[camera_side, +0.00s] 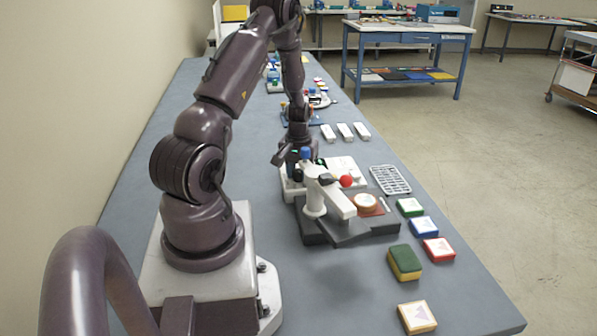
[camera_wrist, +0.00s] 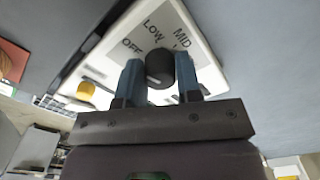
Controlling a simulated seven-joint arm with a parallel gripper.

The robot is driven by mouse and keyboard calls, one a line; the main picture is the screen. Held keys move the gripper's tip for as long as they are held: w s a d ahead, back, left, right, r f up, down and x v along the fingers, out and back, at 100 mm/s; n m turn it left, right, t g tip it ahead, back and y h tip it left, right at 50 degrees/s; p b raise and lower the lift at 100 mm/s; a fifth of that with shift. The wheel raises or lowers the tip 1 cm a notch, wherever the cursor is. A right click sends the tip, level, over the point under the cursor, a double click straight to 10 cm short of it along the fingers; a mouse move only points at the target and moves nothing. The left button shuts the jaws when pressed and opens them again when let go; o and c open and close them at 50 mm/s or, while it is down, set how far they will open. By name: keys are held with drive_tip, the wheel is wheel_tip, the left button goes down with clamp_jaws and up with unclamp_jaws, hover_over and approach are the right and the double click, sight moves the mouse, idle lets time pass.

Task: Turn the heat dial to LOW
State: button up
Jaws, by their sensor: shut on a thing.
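The heat dial (camera_wrist: 160,68) is a round black knob on a white panel (camera_wrist: 205,45) in the wrist view. The printed words OFF, LOW and MID curve around its far side. My gripper (camera_wrist: 160,76) is shut on the dial, with one blue finger on each side. I cannot tell for sure which word the dial points to. In the side view my gripper (camera_side: 303,160) reaches down at the white machine (camera_side: 343,166), and the dial cannot be made out there.
A white press with a red-ball lever (camera_side: 346,181) stands close by on a dark base (camera_side: 345,234). A wire rack (camera_side: 390,179), several coloured blocks (camera_side: 404,262) and white blocks (camera_side: 345,131) lie to the right and behind.

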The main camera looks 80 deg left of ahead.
sight(298, 170)
drive_tip(key=m, duration=0.4)
drive_tip(key=shift+m, duration=2.3)
drive_tip(key=o, duration=0.9)
drive_tip(key=shift+o, duration=0.2)
wheel_tip(298, 170, up, 13)
